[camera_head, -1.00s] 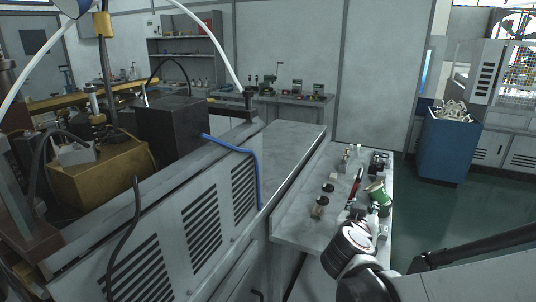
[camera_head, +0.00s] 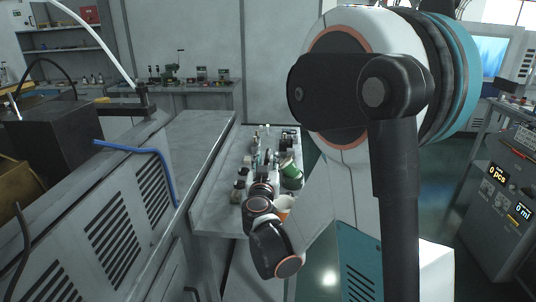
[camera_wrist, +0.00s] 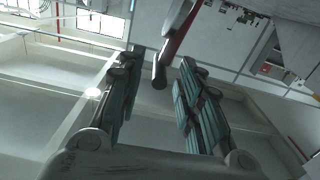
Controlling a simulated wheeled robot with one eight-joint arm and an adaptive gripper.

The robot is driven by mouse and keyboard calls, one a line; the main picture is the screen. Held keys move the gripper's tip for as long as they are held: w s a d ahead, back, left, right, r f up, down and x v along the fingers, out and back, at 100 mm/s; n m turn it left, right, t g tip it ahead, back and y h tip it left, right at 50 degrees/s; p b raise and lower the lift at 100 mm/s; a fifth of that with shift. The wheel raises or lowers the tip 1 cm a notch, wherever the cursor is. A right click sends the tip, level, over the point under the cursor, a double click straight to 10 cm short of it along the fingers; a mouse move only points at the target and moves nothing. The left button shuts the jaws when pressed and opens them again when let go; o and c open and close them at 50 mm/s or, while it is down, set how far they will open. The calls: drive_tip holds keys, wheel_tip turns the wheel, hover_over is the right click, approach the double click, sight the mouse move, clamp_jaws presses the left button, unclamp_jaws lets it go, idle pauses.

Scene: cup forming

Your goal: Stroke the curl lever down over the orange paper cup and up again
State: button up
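An orange and white cup (camera_head: 283,203) shows on the workbench in the head view, partly hidden behind my arm. In the wrist view, a rod with a red section and a dark rounded end (camera_wrist: 160,76), likely the curl lever, shows between my gripper's fingers. My gripper (camera_wrist: 161,60) is open, with its two teal-padded fingers apart on either side of the rod's end. I see a gap between the rod and each finger. In the head view my arm hides the gripper and most of the lever, so how the lever stands over the cup cannot be told.
A green cup-like part (camera_head: 290,172) lies near the orange cup. Several small fixtures stand on the workbench (camera_head: 213,205). A grey machine housing (camera_head: 115,225) with a blue hose (camera_head: 150,152) stands to the left. A control cabinet (camera_head: 495,215) stands at the right.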

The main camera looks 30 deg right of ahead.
sight(269, 149)
drive_tip(key=b+x, duration=0.1)
drive_tip(key=x, duration=0.6)
clamp_jaws()
